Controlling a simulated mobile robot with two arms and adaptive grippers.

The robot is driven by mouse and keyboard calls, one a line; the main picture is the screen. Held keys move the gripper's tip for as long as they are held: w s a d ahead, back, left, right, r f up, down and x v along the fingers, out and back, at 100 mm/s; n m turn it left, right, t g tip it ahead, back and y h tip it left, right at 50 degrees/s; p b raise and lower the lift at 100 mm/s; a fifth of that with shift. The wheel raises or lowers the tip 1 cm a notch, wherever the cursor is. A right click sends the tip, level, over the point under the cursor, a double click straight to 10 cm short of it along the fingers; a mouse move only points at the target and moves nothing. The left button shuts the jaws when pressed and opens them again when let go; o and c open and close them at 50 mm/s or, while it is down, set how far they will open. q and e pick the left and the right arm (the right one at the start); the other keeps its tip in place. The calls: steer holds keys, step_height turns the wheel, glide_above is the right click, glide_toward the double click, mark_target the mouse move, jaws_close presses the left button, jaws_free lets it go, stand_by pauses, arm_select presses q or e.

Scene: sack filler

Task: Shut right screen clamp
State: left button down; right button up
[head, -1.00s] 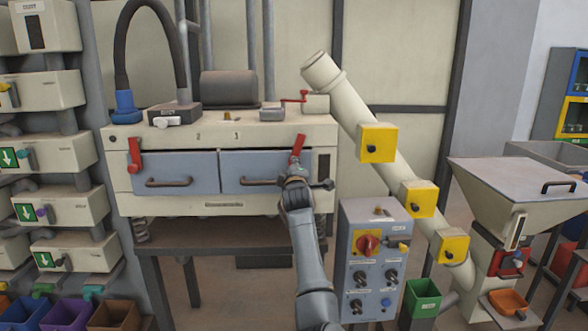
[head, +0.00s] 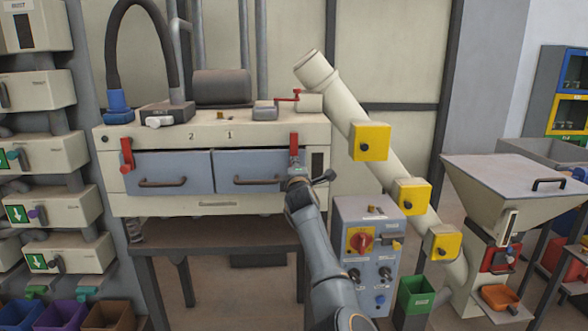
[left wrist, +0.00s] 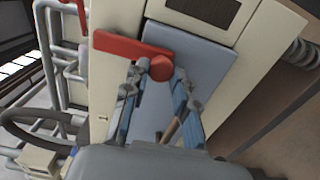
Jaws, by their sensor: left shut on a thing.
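The right screen clamp (head: 294,145) is a red lever at the right end of the cream sifter box, standing about upright beside the right blue-grey drawer front (head: 240,163). My left gripper (head: 296,172) is at the lower part of this clamp, its fingers partly hidden by my wrist. In the left wrist view the fingers (left wrist: 156,80) are closed on either side of the red clamp's round end (left wrist: 161,68), and its flat arm (left wrist: 125,46) extends to the left. The left screen clamp (head: 127,156) is red and about upright. My right gripper is out of view.
A grey control box (head: 368,220) with a red switch stands right of my forearm. A cream pipe (head: 345,100) with yellow boxes slopes down toward the hopper (head: 500,190). A dark knobbed lever (head: 326,177) is close to my wrist.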

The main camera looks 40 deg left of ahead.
arm_select(q)
steer(key=shift+r, duration=0.2)
steer(key=c, duration=1.1)
jaws_free()
steer(key=shift+w+f, duration=0.1)
steer(key=shift+o, duration=0.2)
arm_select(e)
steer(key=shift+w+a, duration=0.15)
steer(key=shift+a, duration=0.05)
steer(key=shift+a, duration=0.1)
arm_select(q)
steer(key=shift+f, duration=0.1)
steer(key=v, duration=0.7)
steer(key=shift+d, duration=0.15)
